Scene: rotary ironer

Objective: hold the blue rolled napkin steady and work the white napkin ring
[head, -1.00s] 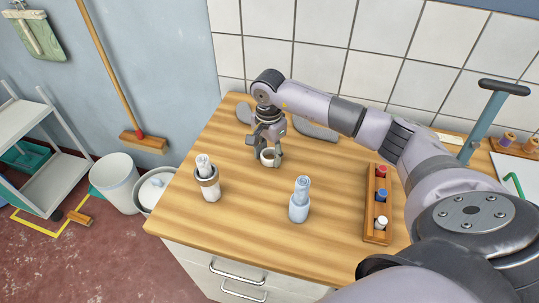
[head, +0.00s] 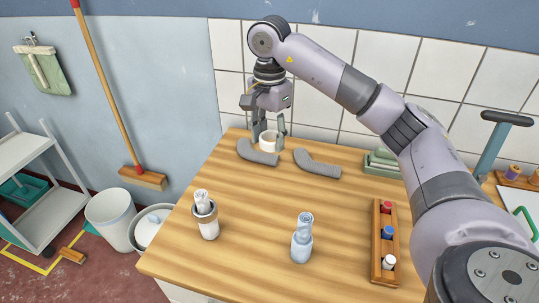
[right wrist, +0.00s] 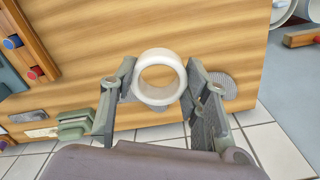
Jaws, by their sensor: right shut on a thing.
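The blue rolled napkin (head: 302,242) stands upright near the front of the wooden table, with nothing holding it. The white napkin ring (head: 269,139) is between the fingers of my right gripper (head: 268,128), near the table's back edge. In the right wrist view the ring (right wrist: 158,103) sits between both fingertips, its opening facing the camera, empty. My right gripper is shut on it and appears to hold it above the table. The ring is well behind and left of the blue napkin. My left gripper is not in view.
A wooden rack (head: 376,270) with coloured pieces is at the right. Two grey curved pieces (head: 316,164) lie at the back. The middle of the table (head: 270,195) is clear.

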